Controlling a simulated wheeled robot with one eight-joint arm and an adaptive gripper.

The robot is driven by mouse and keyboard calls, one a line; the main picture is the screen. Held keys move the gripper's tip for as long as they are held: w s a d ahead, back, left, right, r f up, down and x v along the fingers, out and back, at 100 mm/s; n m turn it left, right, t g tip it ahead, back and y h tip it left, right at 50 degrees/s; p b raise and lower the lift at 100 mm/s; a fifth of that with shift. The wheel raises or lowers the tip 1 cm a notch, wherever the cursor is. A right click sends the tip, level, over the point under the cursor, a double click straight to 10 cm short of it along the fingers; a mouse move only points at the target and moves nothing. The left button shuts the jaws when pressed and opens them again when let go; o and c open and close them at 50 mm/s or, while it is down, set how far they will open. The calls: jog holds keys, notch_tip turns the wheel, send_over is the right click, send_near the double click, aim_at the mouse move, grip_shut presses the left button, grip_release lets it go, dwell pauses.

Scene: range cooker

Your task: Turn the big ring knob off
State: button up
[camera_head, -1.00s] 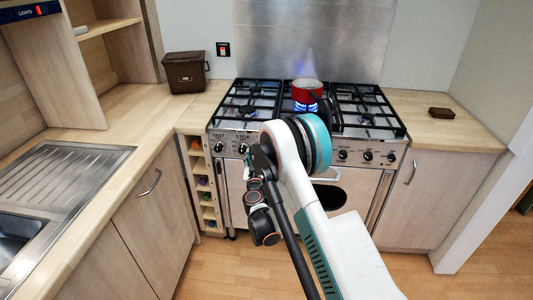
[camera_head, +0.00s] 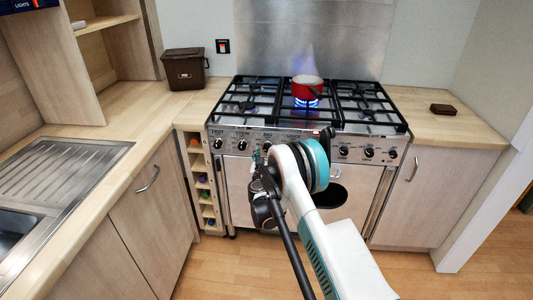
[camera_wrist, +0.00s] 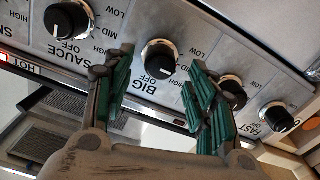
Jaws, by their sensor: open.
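The big ring knob (camera_wrist: 159,58), a black knob with a silver ring base and "BIG" and "OFF" printed beside it, is in the middle of the wrist view. My gripper (camera_wrist: 157,72) is open, with one green-padded finger on each side of the knob, and a gap shows on both sides. In the head view my gripper (camera_head: 258,160) is at the front panel of the cooker (camera_head: 240,133), largely hidden by my own arm. A blue flame (camera_head: 306,103) burns under a red pot (camera_head: 307,89) on the middle of the hob.
The sauce knob (camera_wrist: 67,20) is left of the big ring knob in the wrist view. Two more knobs, including the fast knob (camera_wrist: 277,115), are to the right, the nearer one partly behind a finger. A brown bin (camera_head: 185,69) stands on the left worktop.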

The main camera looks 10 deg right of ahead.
jog(key=shift+b+x, duration=0.3)
jog(key=shift+x, duration=1.3)
jog(key=c, duration=1)
jog(key=shift+c, duration=0.2)
